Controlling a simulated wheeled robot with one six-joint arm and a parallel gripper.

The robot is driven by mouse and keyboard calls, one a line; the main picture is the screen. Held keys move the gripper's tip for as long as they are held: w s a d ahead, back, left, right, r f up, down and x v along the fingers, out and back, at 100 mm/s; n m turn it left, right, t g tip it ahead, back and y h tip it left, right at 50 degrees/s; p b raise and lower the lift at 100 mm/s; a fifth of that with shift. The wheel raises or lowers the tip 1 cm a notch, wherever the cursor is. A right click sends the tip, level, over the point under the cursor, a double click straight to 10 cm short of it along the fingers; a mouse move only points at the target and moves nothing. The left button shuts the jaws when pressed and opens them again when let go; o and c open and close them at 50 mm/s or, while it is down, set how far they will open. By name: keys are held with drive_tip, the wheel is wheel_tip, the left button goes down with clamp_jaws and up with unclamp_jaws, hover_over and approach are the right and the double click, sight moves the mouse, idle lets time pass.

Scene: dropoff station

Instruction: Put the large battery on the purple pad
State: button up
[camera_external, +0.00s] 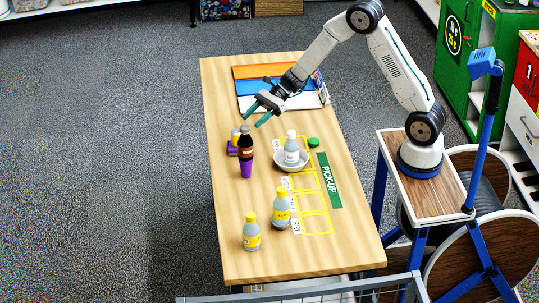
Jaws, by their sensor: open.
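A small upright item with a yellowish body (235,136), which looks like the large battery, stands behind and left of a dark bottle; the bottle hides part of it. It appears to stand on or right at the purple pad (231,151), a small purple patch showing below it. I cannot tell for sure whether it rests fully on the pad. My gripper (256,115) is open, its teal fingers apart and empty. It hangs above the table, up and to the right of the yellowish item in the picture, apart from it.
The dark bottle (245,145) stands with a purple cup (246,169) close in front. A white bottle (291,148) stands in a bowl (291,165). Two yellow-labelled bottles (281,210) (251,232) stand nearer. Folders (270,87) lie at the far end. The table's left front is clear.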

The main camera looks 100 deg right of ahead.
drive_tip(key=s+a+r+n+g+y, duration=0.1)
drive_tip(key=s+a+r+n+g, duration=0.3)
drive_tip(key=s+a+r+n, duration=0.45)
drive_tip(key=s+a+r+n+g+y, duration=0.1)
drive_tip(key=s+a+r+n+g, duration=0.4)
drive_tip(key=a, duration=0.7)
drive_tip(key=s+a+r+n+g+h, duration=0.15)
drive_tip(key=s+a+n+h, duration=0.25)
drive_tip(key=s+n, duration=0.65)
drive_tip(key=s+d+n+h, duration=0.2)
drive_tip(key=s, duration=0.5)
drive_tip(key=s+d+n+h, duration=0.1)
drive_tip(key=s+n+h, duration=0.2)
drive_tip(key=s, duration=0.4)
drive_tip(key=shift+s+d+r+t, duration=0.2)
drive_tip(key=shift+s+d+t, duration=0.1)
drive_tip(key=shift+d+t, duration=0.05)
